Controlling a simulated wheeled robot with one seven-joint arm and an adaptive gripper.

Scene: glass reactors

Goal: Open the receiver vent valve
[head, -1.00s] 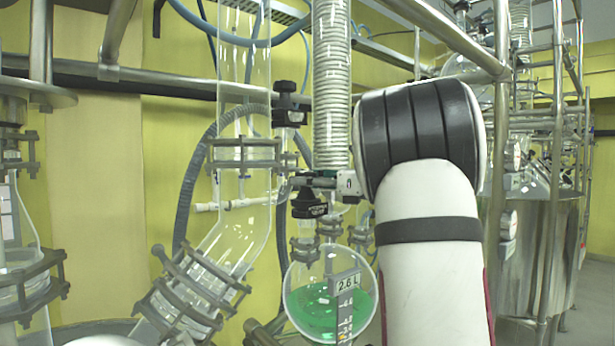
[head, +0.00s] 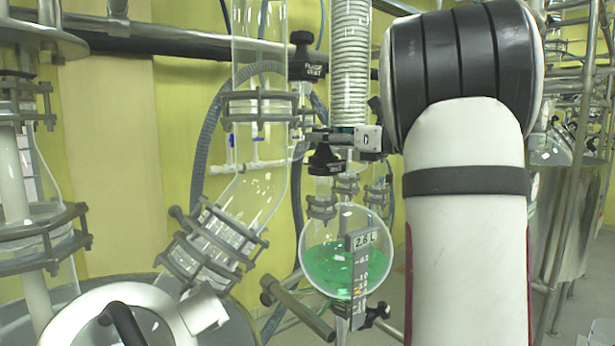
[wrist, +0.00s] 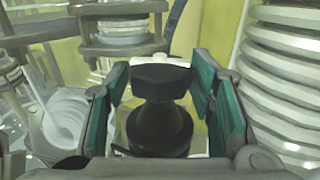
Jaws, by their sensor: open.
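A black valve knob (head: 325,158) sits above the round receiver flask (head: 318,245), which holds green liquid and has a 2.6 L tag. A small label under the knob is unreadable. My gripper (head: 323,136) reaches in from the right at the knob's top. In the wrist view, the knob (wrist: 160,85) stands upright between the teal-padded fingers of my gripper (wrist: 160,95). The fingers are open, one on each side, with a narrow gap visible beside the cap. My arm hides what lies behind it on the right.
A second black knob (head: 302,42) with a vent label stands above my gripper. A coiled condenser (head: 350,60) rises close by, also near on the right in the wrist view (wrist: 285,70). A flanged glass pipe (head: 262,130) stands to the left. Metal rails run behind.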

